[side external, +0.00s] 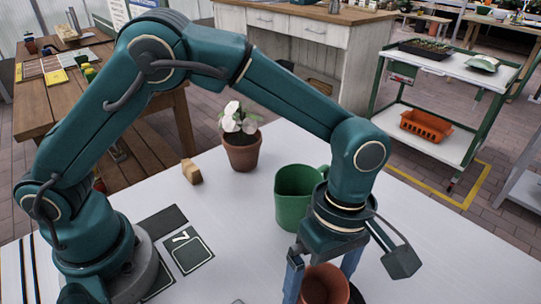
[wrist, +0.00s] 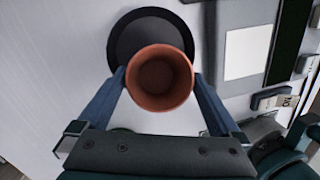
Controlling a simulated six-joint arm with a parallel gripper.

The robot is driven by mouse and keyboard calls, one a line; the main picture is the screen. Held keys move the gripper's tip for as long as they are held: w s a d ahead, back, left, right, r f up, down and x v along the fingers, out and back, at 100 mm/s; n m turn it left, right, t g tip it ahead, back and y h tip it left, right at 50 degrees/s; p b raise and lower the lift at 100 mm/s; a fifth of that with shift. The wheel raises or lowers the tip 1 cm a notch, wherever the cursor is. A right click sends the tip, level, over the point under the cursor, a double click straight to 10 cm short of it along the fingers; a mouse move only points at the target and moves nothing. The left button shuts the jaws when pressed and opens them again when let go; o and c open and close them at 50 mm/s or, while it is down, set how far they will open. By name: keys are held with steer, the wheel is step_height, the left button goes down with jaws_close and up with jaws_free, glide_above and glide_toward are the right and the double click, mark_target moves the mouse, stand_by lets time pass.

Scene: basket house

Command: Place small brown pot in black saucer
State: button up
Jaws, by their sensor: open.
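The small brown pot (wrist: 158,78) is terracotta and looks empty. It is between the two fingers of my gripper (wrist: 160,80) in the wrist view, and also shows in the side view (side external: 325,284) at the bottom edge. My gripper (side external: 323,270) is open around the pot, one blue finger on each side. The black saucer (wrist: 123,43) is a dark round dish in the wrist view; the pot covers its middle and lower right part. Whether the pot rests in the saucer cannot be told.
A green jug (side external: 297,200) stands on the white table close behind my gripper. A potted plant (side external: 242,150) and a small wooden block (side external: 191,171) are farther back. A dark card marked 7 (side external: 188,254) lies near my base. The table's right part is clear.

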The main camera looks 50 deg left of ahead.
steer(key=c, duration=1.2)
step_height(320, 180, up, 10)
steer(key=h, duration=0.4)
glide_toward(316, 300)
steer(key=d+f, duration=0.1)
steer(key=s+d+f, duration=0.1)
steer(key=d+f, duration=0.3)
steer(key=shift+s+d, duration=0.15)
steer(key=shift+s, duration=0.1)
